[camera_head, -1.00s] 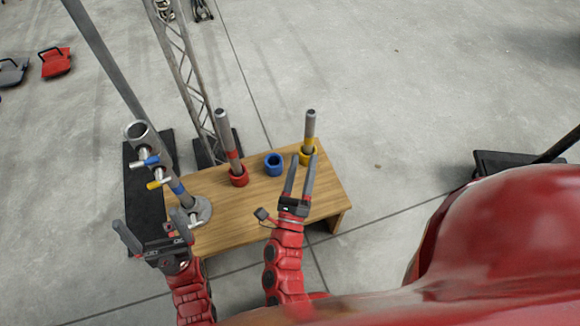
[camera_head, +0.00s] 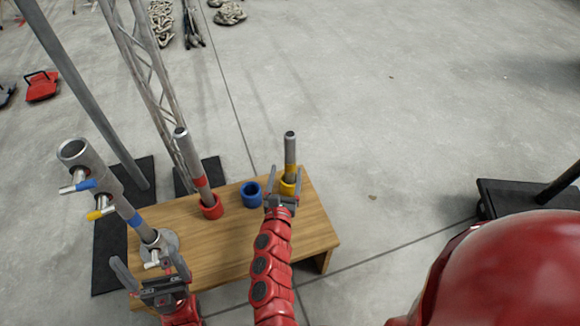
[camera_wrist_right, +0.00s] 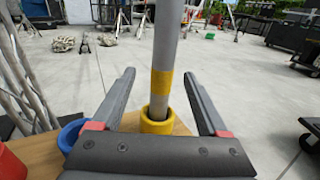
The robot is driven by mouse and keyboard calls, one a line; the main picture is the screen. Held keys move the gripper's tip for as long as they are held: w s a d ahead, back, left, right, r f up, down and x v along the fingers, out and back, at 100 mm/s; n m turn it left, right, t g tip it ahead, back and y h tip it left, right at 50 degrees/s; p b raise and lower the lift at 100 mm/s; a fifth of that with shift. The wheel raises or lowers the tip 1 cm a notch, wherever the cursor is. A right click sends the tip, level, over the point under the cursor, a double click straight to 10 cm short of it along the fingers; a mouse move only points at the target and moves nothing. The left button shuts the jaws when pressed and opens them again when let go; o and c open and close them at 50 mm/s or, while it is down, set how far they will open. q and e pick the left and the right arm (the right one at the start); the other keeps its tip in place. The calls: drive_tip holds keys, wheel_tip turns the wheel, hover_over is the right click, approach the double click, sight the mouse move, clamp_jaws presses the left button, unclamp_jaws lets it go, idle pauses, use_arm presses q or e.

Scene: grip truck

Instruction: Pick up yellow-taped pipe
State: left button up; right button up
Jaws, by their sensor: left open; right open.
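The yellow-taped pipe (camera_head: 290,152) stands upright in a yellow ring holder on the right part of the wooden table. In the right wrist view the pipe (camera_wrist_right: 165,55) with its yellow tape rises from the yellow holder (camera_wrist_right: 157,121). My right gripper (camera_head: 285,176) is open, with its fingers on either side of the pipe near the tape, not closed on it. It also shows in the right wrist view (camera_wrist_right: 160,92). My left gripper (camera_head: 148,268) is open and empty near the table's left front, close to the base of the blue-banded stand (camera_head: 135,220).
A red-taped pipe (camera_head: 194,166) stands in a red holder (camera_head: 212,206). An empty blue holder (camera_head: 251,194) sits between the red and yellow ones on the table (camera_head: 225,245). A lattice truss (camera_head: 150,85) and a grey pole (camera_head: 85,95) rise behind.

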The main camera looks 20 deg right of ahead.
sight(289, 163)
drive_tip(key=x, duration=0.2)
drive_tip(key=b+x, duration=0.1)
drive_tip(key=x, duration=0.2)
drive_tip(key=shift+w+d+r+b, duration=0.2)
drive_tip(key=shift+d+r+b, duration=0.1)
drive_tip(key=shift+d+b, duration=0.05)
clamp_jaws()
